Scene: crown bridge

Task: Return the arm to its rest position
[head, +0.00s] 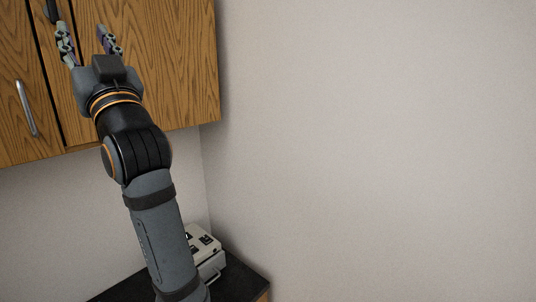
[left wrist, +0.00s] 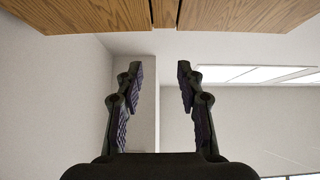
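My left arm is raised in the head view, and its gripper (head: 88,42) is in front of the wooden wall cabinet (head: 180,60). The two fingers are spread apart with nothing between them. In the left wrist view the same gripper (left wrist: 158,95) is open and empty, with the wall and ceiling behind it. The cabinet's wooden underside or front (left wrist: 90,15) shows along the top of that view. My right gripper is in neither view.
The cabinet has a metal handle (head: 26,108) on its left door. A dark countertop (head: 240,283) below holds a light-coloured boxy appliance (head: 205,245), partly hidden by my arm. The plain wall (head: 380,150) fills the right side. A lit ceiling panel (left wrist: 255,73) shows in the wrist view.

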